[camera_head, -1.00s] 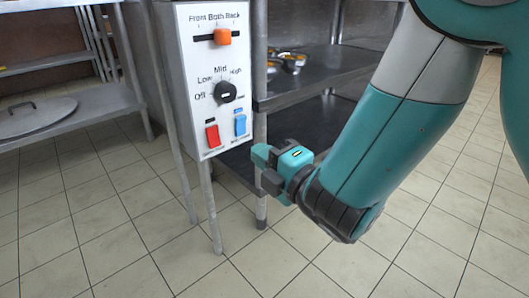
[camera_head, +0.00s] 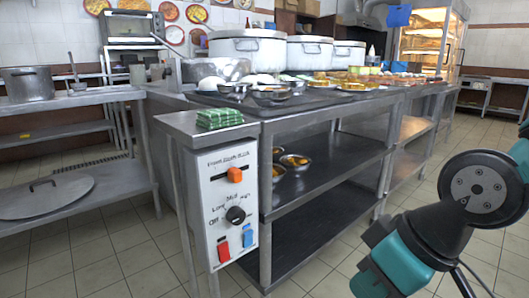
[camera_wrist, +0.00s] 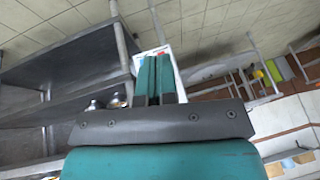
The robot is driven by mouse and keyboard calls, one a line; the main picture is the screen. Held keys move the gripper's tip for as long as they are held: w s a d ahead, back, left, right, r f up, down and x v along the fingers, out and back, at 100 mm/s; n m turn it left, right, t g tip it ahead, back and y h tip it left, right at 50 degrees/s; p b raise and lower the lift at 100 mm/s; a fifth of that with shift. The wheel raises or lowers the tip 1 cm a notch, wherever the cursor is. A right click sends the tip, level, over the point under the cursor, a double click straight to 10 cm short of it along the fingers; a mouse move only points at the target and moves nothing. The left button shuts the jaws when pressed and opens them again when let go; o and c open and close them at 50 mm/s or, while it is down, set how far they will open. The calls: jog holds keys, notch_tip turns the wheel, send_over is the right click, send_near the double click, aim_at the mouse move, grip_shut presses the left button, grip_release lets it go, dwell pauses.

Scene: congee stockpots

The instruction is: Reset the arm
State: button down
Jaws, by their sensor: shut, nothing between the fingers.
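In the wrist view the two teal fingers of my gripper (camera_wrist: 159,60) lie close together, with nothing seen held between them. In the head view my arm (camera_head: 440,235) is folded at the lower right, apart from the white control panel (camera_head: 217,196). The panel has an orange slider (camera_head: 235,174), a black dial (camera_head: 236,215), a red switch (camera_head: 223,251) and a blue switch (camera_head: 248,239). In the wrist view, part of the panel shows behind the fingers, which partly hide it.
A steel counter holds large lidded stockpots (camera_head: 248,50) and several dishes. Metal bowls (camera_head: 294,161) stand on its shelf (camera_head: 330,180). A folded green cloth (camera_head: 219,118) lies above the panel. A round lid (camera_head: 45,196) lies on a low left shelf. Tiled floor (camera_head: 345,270) is open at the front.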

jog(key=s+d+r+g+p, duration=0.2)
jog(key=s+r, duration=0.3)
jog(key=s, duration=0.1)
notch_tip(320, 180, up, 37)
jog(key=p, duration=3.7)
jog(key=shift+a+m, duration=0.15)
jog(key=shift+m, duration=0.15)
